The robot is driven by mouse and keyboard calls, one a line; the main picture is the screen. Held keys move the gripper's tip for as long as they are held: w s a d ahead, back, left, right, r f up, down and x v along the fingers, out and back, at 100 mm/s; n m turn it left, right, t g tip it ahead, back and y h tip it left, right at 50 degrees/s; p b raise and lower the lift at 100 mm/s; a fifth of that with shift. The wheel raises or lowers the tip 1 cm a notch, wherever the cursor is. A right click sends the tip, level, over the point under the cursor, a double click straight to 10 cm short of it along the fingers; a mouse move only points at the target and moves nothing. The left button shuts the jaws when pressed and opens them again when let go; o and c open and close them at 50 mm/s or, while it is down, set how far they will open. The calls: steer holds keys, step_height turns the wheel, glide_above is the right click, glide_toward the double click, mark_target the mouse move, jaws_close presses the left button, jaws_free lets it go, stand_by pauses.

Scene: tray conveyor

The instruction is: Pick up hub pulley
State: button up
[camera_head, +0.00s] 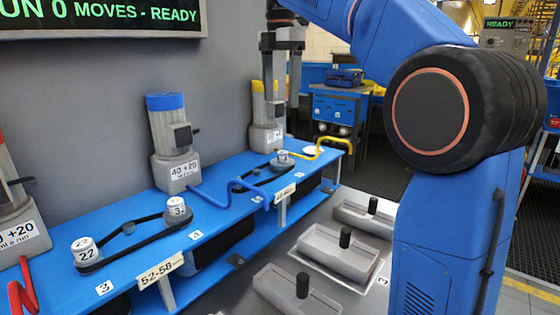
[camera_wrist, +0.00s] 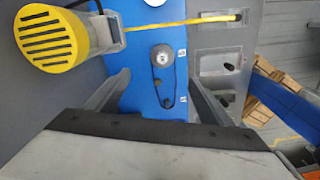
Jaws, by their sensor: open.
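Several white-and-grey pulleys with black belts sit on the blue bench (camera_head: 215,217); which one is the hub pulley I cannot tell. In the head view, one pulley (camera_head: 85,251) reads 22, another (camera_head: 177,208) has a label starting with 3, and a far one (camera_head: 282,157) stands below my gripper (camera_head: 281,108). In the wrist view, a round grey pulley (camera_wrist: 162,56) with a small label shows between my fingers (camera_wrist: 160,80), beyond their tips. A belt runs from it past a small dark roller to a lower post. My gripper is open, empty and above the bench.
A yellow-capped motor (camera_head: 264,125) stands beside my gripper; it is large at the wrist view's upper left (camera_wrist: 50,40). A blue-capped motor (camera_head: 172,150) stands further left. Yellow (camera_head: 322,146) and blue hoses cross the bench. Grey trays (camera_head: 338,250) with black knobs lie right.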

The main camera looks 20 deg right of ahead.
glide_toward(282, 152)
step_height(282, 152, down, 5)
steer(key=shift+w+a+f, duration=0.15)
steer(key=shift+f, duration=0.05)
steer(key=shift+s+f, duration=0.2)
steer(key=shift+f, duration=2.4)
steer(key=c, duration=1.3)
steer(key=shift+o, duration=0.2)
steer(key=shift+r, duration=0.15)
